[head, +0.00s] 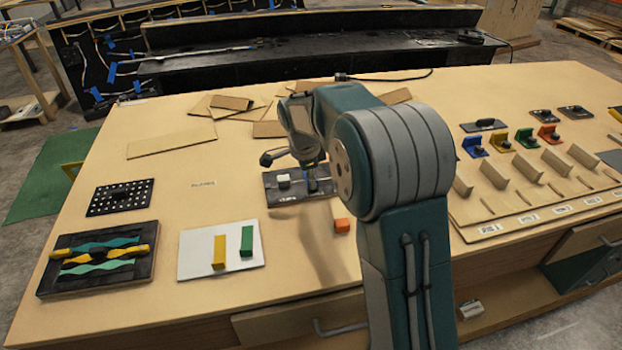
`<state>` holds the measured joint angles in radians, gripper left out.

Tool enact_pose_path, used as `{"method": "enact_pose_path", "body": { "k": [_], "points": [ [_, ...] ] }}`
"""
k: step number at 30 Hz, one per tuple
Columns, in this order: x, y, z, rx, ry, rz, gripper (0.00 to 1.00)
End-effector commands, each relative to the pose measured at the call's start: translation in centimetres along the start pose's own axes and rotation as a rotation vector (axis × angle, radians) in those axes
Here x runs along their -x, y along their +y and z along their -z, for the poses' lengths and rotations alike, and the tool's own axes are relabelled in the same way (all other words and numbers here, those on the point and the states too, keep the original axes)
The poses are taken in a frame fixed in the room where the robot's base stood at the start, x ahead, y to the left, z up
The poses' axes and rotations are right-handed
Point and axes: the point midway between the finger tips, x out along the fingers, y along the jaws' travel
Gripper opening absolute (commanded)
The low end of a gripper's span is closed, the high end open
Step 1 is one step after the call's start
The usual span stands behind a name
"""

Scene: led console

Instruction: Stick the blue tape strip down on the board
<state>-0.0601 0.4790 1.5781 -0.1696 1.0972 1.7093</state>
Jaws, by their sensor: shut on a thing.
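A small dark board (272,192) lies near the middle of the table, with a white block (284,181) on its left part. My gripper (312,168) points down over the board's right part. A small blue piece (312,184), which looks like the blue tape strip, is right under the fingertips, and my gripper is shut on it. I cannot tell whether the strip touches the board. My arm hides the area to the right of the board.
An orange block (342,225) lies in front of the board. A white sheet (195,262) with yellow and green blocks and a dark tray (60,287) are at the left. Thin wooden sheets (175,142) lie behind. Slotted colored parts (500,141) stand at the right.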

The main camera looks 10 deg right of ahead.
Motion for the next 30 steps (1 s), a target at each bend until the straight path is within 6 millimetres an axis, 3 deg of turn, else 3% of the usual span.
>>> {"method": "enact_pose_path", "body": {
  "k": [30],
  "points": [
    [-0.59, 0.01, -0.09, 0.0, 0.0, -0.002, 0.0]
  ]
}}
